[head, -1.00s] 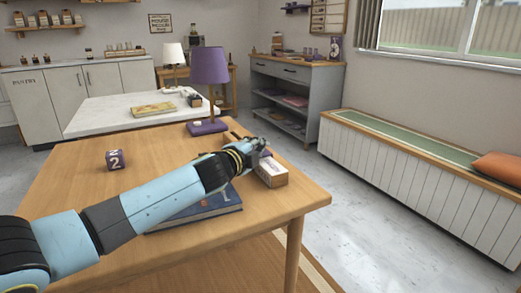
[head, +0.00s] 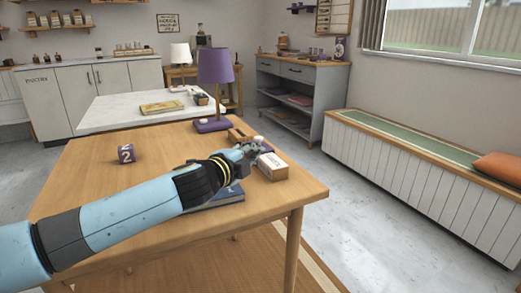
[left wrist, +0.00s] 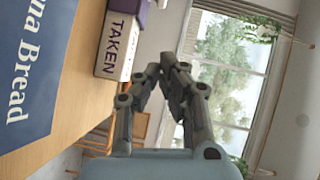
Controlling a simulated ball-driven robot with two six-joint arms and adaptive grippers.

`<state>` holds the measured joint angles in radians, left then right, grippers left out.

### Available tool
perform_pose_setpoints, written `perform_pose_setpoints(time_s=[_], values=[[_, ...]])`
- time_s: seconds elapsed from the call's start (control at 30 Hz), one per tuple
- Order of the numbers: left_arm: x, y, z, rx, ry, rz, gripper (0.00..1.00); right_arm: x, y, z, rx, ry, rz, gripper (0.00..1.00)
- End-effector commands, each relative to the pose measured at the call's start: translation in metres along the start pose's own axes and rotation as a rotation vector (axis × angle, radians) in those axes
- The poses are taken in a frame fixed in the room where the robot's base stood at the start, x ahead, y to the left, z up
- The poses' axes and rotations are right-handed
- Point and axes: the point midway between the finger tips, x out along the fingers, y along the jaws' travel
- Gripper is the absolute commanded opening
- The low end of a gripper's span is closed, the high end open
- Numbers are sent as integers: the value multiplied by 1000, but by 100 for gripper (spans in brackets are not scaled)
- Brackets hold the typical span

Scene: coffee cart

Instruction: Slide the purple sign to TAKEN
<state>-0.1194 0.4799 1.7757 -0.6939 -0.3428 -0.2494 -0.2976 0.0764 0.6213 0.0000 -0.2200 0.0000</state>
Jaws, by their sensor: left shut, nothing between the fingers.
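The sign is a small wooden block with a white face (head: 272,165) near the table's right edge. In the left wrist view its white face reads TAKEN (left wrist: 121,45), with a purple part (left wrist: 140,12) at its upper end. In the head view, a bit of purple (head: 264,147) shows at the block's far end, partly behind my fingers. My left gripper (head: 255,150) is beside that far end, shut and empty. In the left wrist view its fingertips (left wrist: 160,68) meet just right of the block; I cannot tell whether they touch it. My right gripper is out of view.
A blue book (head: 222,197) lies under my left arm. A purple lamp (head: 215,75) stands at the table's far edge. A white-topped table (head: 110,115) stands behind. The table's left front is clear.

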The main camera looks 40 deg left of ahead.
Motion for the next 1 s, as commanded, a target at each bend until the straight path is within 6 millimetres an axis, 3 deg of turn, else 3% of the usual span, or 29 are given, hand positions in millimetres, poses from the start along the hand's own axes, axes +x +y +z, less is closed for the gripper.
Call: perform_pose_setpoints(time_s=[0.1, 0.3, 1.0], values=[[-18, 1, 0, 1, 1, 2, 0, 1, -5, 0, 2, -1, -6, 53], [-30, 0, 0, 0, 0, -1, 0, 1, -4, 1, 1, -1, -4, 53], [-31, 0, 0, -1, 0, 0, 0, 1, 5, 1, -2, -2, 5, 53]])
